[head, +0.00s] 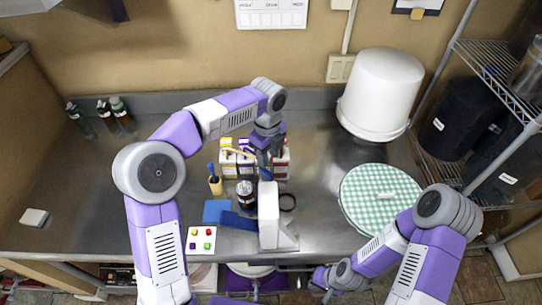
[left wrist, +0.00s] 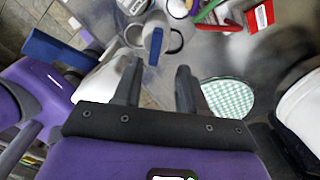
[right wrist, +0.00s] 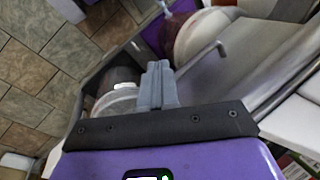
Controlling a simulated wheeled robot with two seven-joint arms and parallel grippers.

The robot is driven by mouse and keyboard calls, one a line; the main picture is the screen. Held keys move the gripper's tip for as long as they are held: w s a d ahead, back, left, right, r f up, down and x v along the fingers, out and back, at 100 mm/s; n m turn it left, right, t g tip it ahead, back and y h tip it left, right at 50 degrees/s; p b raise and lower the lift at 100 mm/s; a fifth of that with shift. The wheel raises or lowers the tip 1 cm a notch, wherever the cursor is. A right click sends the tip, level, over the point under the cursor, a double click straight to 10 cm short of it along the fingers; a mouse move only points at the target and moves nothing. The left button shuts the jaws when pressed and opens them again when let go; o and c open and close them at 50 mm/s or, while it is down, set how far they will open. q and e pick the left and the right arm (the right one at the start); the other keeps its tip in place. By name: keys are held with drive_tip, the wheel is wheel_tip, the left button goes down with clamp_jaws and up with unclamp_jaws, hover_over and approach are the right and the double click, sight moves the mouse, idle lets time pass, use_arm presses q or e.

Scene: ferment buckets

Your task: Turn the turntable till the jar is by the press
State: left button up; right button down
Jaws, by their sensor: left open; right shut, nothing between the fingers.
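A dark jar with a pale lid (head: 246,194) stands on the counter near the middle. Just right of it is a white upright stand with blue parts (head: 268,215), which looks like the press. My left gripper (head: 264,160) is open and empty above the counter, behind the stand. My right gripper (head: 325,282) is shut and empty, low by the counter's front edge.
Several small boxes (head: 228,162) stand behind the jar, beside a tool cup (head: 215,185). A white bucket (head: 380,95) stands at the back right. A button board (head: 201,240) lies front left, and bottles (head: 122,112) stand back left. The left counter is mostly clear.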

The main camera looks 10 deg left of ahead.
sight(268, 172)
use_arm(q)
drive_tip(key=shift+s+f, duration=0.35)
drive_tip(key=shift+f, duration=0.25)
drive_tip(key=shift+s+f, duration=0.35)
drive_tip(key=shift+f, duration=0.2)
drive_tip(key=f, duration=0.3)
drive_tip(key=shift+w+f, duration=0.3)
drive_tip(key=shift+f, duration=0.05)
drive_tip(key=shift+s+f, duration=0.1)
drive_tip(key=shift+f, duration=0.35)
clamp_jaws()
